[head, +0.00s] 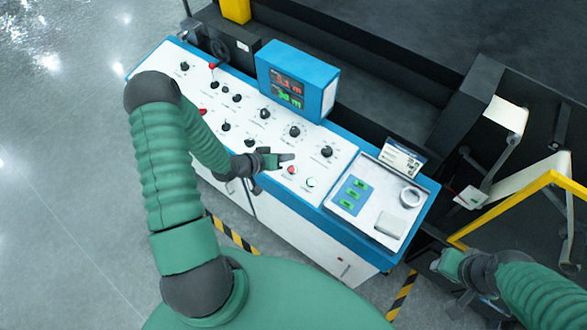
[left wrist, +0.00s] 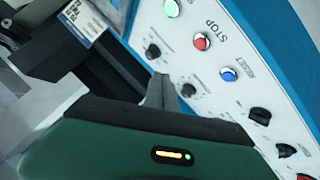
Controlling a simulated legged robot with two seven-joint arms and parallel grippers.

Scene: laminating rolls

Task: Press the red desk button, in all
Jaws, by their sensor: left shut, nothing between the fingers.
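A red button (head: 292,170) sits on the white sloped top of the control desk (head: 335,170). It also shows in the left wrist view (left wrist: 202,43), beside the word STOP, between a green button (left wrist: 171,9) and a blue button (left wrist: 229,75). My left gripper (head: 286,158) is over the desk, close to the red button, its fingers together and empty. In the left wrist view the fingertips (left wrist: 165,92) appear below and left of the red button, apart from it in the picture. My right gripper (head: 447,264) is low at the right, off the desk; its fingers are unclear.
Several black knobs (head: 295,131) stand on the desk top. A blue display box (head: 298,78) rises at its back edge. A tray at the right end holds a tape roll (head: 410,196). A yellow rail (head: 505,205) stands near my right arm.

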